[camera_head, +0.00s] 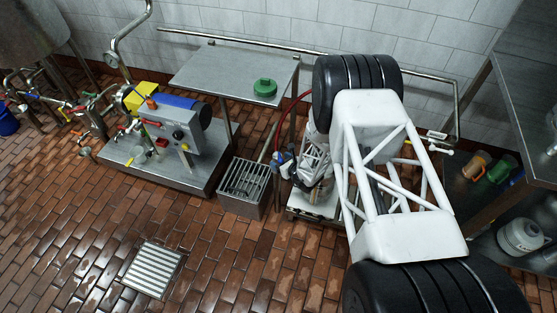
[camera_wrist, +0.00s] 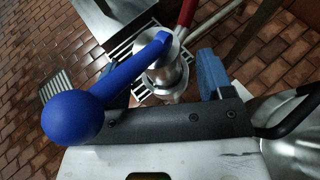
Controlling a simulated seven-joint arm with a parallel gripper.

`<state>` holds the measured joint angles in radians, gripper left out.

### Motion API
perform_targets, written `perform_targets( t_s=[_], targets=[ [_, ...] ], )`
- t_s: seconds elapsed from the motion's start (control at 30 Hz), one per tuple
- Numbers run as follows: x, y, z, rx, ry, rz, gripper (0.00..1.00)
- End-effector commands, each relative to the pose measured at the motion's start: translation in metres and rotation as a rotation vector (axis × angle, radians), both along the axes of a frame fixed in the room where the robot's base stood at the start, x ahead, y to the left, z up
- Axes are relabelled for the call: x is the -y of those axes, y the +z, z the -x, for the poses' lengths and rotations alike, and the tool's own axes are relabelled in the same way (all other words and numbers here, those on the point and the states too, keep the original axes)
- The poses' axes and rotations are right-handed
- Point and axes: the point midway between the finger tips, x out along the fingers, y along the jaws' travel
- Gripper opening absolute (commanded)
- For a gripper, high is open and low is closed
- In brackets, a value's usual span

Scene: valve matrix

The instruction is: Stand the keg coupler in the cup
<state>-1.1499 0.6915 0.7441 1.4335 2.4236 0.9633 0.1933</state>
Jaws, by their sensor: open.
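The keg coupler (camera_wrist: 168,70) is a silver metal body with a long blue lever ending in a blue ball (camera_wrist: 72,118) and a red hose at its top. In the wrist view it shows between the blue finger pads of my gripper (camera_wrist: 168,85), which are apart. I cannot tell whether either pad touches it. The lever passes in front of the left pad and partly hides it. In the head view my gripper (camera_head: 284,160) is small, beside the lower end of my arm, and the coupler is hard to make out there. I cannot pick out the cup with certainty.
A grated metal box (camera_head: 243,183) with a leaning pole stands left of my gripper. A steel bench with a pump unit (camera_head: 180,133) is farther left. A steel table (camera_head: 225,75) holds a green round part (camera_head: 265,86). A floor drain (camera_head: 153,270) lies in front, with open tiles around it.

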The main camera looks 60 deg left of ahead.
Motion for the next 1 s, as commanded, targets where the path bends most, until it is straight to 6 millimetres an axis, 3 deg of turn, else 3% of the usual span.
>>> perform_targets(
  t_s=[0.47, 1.0],
  targets=[
    [0.042, 0.018, -0.009, 0.000, -0.001, 0.000, 0.73],
    [0.046, 0.020, -0.010, 0.000, 0.000, -0.001, 0.73]
  ],
)
